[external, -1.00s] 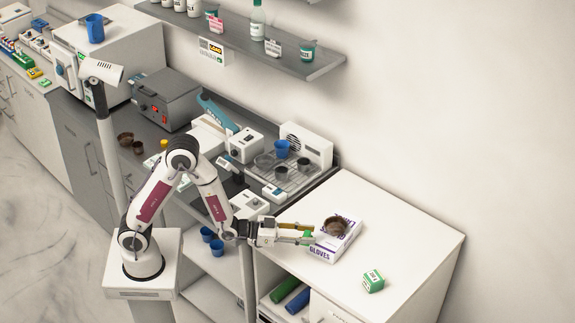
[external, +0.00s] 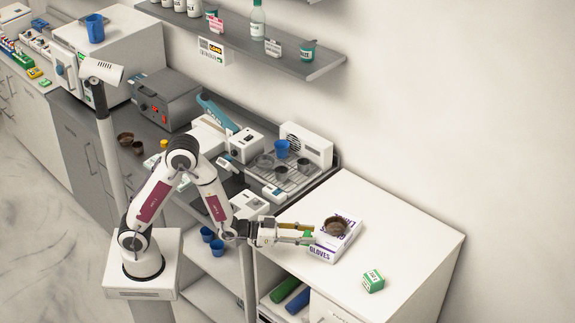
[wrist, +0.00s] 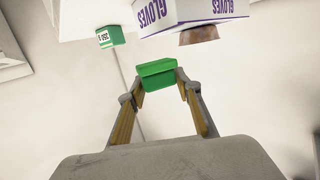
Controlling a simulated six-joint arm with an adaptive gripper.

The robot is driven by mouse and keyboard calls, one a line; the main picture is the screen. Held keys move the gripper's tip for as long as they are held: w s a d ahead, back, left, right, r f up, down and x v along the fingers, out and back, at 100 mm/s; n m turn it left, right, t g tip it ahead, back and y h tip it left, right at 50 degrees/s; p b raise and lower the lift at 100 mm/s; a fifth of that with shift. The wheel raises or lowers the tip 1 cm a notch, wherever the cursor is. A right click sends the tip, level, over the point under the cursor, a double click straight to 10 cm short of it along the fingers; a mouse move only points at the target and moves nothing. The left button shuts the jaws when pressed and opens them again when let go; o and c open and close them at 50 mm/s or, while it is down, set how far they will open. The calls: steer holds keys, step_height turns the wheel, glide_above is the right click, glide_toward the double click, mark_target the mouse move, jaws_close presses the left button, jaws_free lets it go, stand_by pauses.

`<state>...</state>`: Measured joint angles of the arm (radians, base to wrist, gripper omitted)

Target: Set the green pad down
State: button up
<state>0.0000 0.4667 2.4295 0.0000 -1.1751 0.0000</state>
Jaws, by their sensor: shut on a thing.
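The green pad (wrist: 157,76) is held between the fingertips of my gripper (wrist: 158,84) in the wrist view. In the external view my gripper (external: 306,233) is at the left edge of the white cabinet top, just left of the glove box. A bit of the green pad (external: 305,240) shows at the fingertips there. Whether the pad touches the surface or the box cannot be told.
A white glove box (external: 322,251) with purple lettering stands on the white cabinet top (external: 410,237), with a brown bowl (external: 335,226) on it. A small green-and-white box (external: 373,281) stands to the right. The right part of the top is clear.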

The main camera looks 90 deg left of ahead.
mark_target(306, 234)
steer(key=shift+r, duration=0.1)
step_height(306, 234, up, 17)
steer(key=s+a+n+g+y, duration=0.1)
steer(key=s+a+n+y, duration=0.15)
steer(key=a, duration=0.95)
steer(key=s+a+n+y, duration=0.1)
steer(key=a+y, duration=0.2)
steer(key=a, duration=0.8)
steer(key=s+a+n+g+y, duration=0.1)
steer(key=s+a+n+y, duration=0.15)
steer(key=a, duration=0.95)
steer(key=s+a+n+g+y, duration=0.2)
steer(key=s+a, duration=0.5)
steer(key=a, duration=0.3)
steer(key=s+a+n+g+y, duration=0.1)
steer(key=s+a+n+y, duration=0.1)
steer(key=s+a, duration=0.65)
steer(key=s+a+n+g+y, duration=0.1)
steer(key=s+a+g, duration=0.1)
steer(key=s+a, duration=0.55)
steer(key=s+a+n+g+y, duration=0.2)
steer(key=s+a, duration=0.3)
steer(key=s, duration=0.5)
step_height(306, 234, down, 11)
steer(key=shift+s, duration=0.35)
